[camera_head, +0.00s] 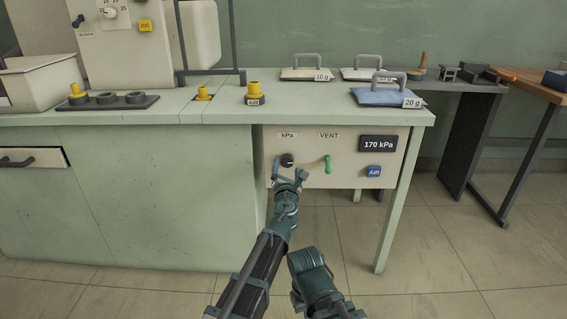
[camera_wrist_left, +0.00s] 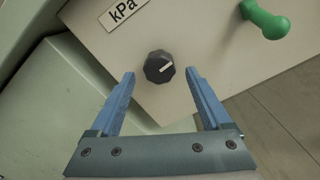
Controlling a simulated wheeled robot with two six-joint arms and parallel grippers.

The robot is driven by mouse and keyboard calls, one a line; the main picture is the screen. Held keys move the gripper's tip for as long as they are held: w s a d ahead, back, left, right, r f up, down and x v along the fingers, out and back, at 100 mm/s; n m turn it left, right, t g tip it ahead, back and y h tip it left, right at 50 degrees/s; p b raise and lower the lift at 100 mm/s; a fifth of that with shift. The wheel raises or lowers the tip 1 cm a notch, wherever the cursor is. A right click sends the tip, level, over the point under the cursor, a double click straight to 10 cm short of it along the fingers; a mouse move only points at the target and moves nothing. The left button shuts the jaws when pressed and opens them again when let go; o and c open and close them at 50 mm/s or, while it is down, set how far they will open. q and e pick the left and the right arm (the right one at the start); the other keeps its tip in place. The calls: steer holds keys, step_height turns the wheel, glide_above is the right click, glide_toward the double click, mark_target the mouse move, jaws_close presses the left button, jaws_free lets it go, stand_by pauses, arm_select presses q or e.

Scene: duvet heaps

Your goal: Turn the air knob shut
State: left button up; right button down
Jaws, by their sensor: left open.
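The air knob is a small black faceted knob (camera_head: 287,160) with a white pointer line, under the kPa label on the pale front panel (camera_head: 310,175). In the left wrist view the knob (camera_wrist_left: 159,67) sits ahead of my fingers, its white line pointing up to the right. My left gripper (camera_head: 289,174) is open in front of the panel, just below the knob. In the wrist view its two blue fingers (camera_wrist_left: 162,90) stand either side of and short of the knob, with a gap on both sides. My right gripper cannot be made out.
A green VENT lever (camera_head: 327,165) is right of the knob. A display (camera_head: 378,144) reads 170 kPa, above a blue AIR button (camera_head: 374,171). A yellow-topped AIR fitting (camera_head: 254,94) and handled bags, including a 20 g one (camera_head: 385,97), are on the bench top.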

mark_target(287, 164)
arm_select(q)
steer(key=shift+w, duration=1.55)
jaws_close()
steer(key=shift+n, duration=0.3)
